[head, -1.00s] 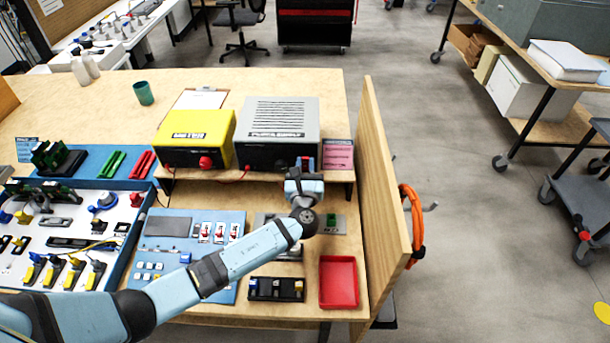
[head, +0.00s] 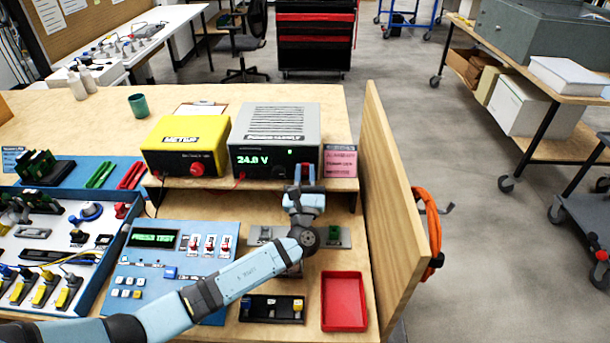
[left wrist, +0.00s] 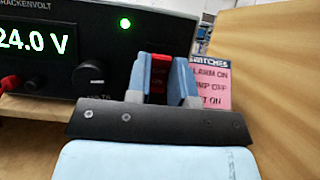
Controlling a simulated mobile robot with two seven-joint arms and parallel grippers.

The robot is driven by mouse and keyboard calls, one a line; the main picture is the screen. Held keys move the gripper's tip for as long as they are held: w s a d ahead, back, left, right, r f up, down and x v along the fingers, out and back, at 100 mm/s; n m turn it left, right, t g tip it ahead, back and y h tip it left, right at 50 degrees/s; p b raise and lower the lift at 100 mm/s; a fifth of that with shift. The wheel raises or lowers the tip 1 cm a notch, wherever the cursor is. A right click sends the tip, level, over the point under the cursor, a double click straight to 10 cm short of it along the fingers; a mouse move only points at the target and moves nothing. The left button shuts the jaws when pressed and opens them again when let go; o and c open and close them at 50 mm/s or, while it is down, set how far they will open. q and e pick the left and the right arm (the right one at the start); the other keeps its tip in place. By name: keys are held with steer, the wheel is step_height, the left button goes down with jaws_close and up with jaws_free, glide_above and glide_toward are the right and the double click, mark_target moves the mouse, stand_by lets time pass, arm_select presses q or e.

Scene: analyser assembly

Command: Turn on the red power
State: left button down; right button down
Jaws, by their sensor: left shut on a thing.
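The grey power supply (head: 275,122) stands on the raised shelf, and its display reads 24.0 V. In the left wrist view its black front (left wrist: 115,62) shows the lit digits, a green light and a black knob. The red power switch (left wrist: 159,68) is at the right of that front, between the two blue fingers of my left gripper (left wrist: 165,65). In the head view my left gripper (head: 305,170) is at the lower right of the supply's front, shut on the switch. The fingers hide part of the switch. My right gripper is not in view.
A yellow meter (head: 186,140) stands left of the supply. A pink card (head: 341,161) is close to its right, before the wooden side wall (head: 392,200). Below are a blue panel (head: 225,260) with a lit screen, a black holder (head: 271,308) and a red tray (head: 343,300).

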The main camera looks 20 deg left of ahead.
arm_select(q)
steer(key=c, duration=1.2)
jaws_free()
steer(key=shift+r, duration=0.1)
steer(key=shift+o, duration=1)
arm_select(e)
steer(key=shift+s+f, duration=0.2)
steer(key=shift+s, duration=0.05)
arm_select(q)
step_height(320, 180, up, 20)
steer(key=p, duration=0.2)
steer(key=shift+p, duration=0.4)
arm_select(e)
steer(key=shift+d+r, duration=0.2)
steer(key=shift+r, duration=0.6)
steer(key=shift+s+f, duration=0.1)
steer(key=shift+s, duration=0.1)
